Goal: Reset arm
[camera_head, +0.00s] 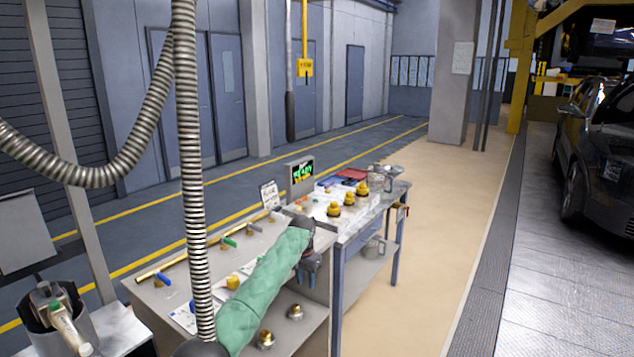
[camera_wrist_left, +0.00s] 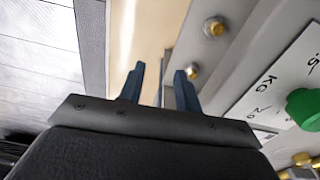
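My left arm, in a green sleeve (camera_head: 268,277), comes in from the bottom of the head view and reaches over the workbench. My left gripper (camera_head: 309,275) points down by the gap between the grey bench and the blue-legged table. In the left wrist view its two blue fingers (camera_wrist_left: 159,72) stand apart with nothing between them. Floor and a grey metal edge show beyond the fingertips. My right gripper is in neither view.
A grey bench (camera_head: 172,285) with valves and fittings lies under my left arm. A ribbed hose (camera_head: 190,180) hangs in front. A display (camera_head: 301,172) and several yellow-capped fittings (camera_head: 349,198) are behind. A dark car (camera_head: 596,150) is at right. Open floor (camera_head: 430,230) lies between.

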